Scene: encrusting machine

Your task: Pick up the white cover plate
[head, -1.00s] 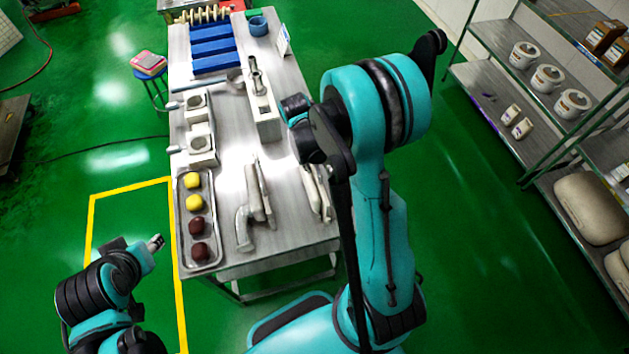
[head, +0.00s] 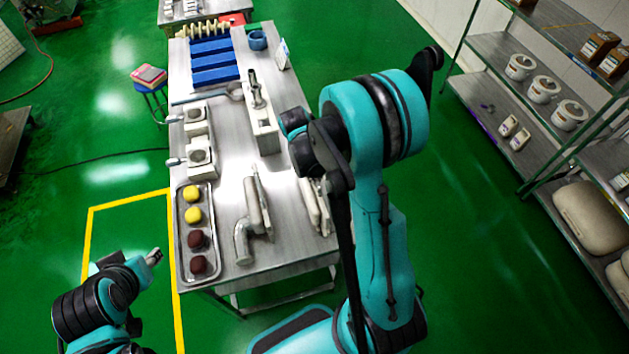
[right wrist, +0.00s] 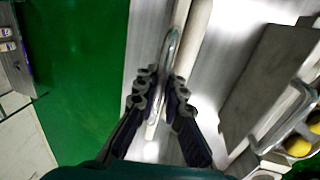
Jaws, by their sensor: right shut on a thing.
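In the right wrist view, my right gripper (right wrist: 155,88) has both fingers shut on a thin, pale, edge-on piece with a bright rim, which I take for the white cover plate (right wrist: 172,47). It is just inside the table's edge. In the head view, pale long parts (head: 315,207) lie at the table's right edge, below my right wrist; the fingertips are hidden there by my arm. My left gripper (head: 154,257) hangs off the table at the lower left, holding nothing visible; its jaw gap is too small to judge.
A pale pipe-shaped part (head: 248,225) lies left of the held piece. A metal tray (head: 184,266) holds yellow and brown balls. A tall white block (head: 263,128) stands farther back. Blue bars (head: 214,66) lie at the far end. A shelf (head: 510,130) stands right, across open floor.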

